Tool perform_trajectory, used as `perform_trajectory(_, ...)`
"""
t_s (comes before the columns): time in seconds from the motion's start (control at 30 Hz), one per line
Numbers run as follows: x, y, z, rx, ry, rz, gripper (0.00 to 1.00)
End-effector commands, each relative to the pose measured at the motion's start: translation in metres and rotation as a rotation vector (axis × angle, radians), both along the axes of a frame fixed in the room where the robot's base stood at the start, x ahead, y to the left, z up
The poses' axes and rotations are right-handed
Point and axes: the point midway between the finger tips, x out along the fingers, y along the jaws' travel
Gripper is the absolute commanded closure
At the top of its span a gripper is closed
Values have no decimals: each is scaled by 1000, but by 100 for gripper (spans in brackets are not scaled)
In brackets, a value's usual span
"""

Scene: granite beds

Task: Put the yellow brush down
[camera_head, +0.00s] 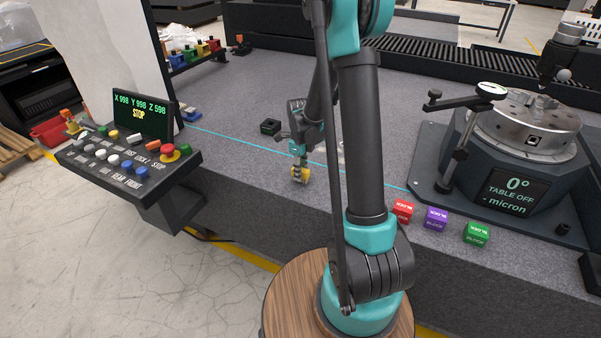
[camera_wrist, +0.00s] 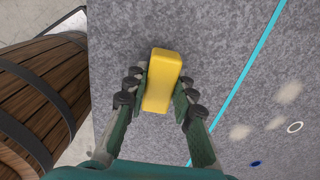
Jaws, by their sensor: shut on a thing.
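The yellow brush (camera_wrist: 162,80) is between the two fingers of my gripper (camera_wrist: 160,95) in the wrist view, with a finger against each side. Only its plain yellow block shape shows there; its underside is hidden. In the head view the yellow brush (camera_head: 300,174) is small, at the lower end of my gripper (camera_head: 300,163), close over the grey granite bed (camera_head: 250,172) near its front edge. I cannot tell whether the brush touches the granite.
Red (camera_head: 402,211), purple (camera_head: 436,219) and green (camera_head: 476,234) blocks stand along the front edge, right of my arm. A rotary table (camera_head: 520,185) is at the right. A small black block (camera_head: 270,127) lies behind my gripper. A control panel (camera_head: 125,160) is at the left. A cyan line crosses the bed.

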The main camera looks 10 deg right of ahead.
Motion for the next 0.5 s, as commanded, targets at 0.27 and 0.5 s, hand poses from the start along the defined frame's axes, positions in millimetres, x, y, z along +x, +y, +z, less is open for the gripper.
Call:
perform_trajectory(0.27, 0, 0, -3, 0, 0, 0, 100)
perform_trajectory(0.5, 0, 0, -6, 0, 0, 0, 66)
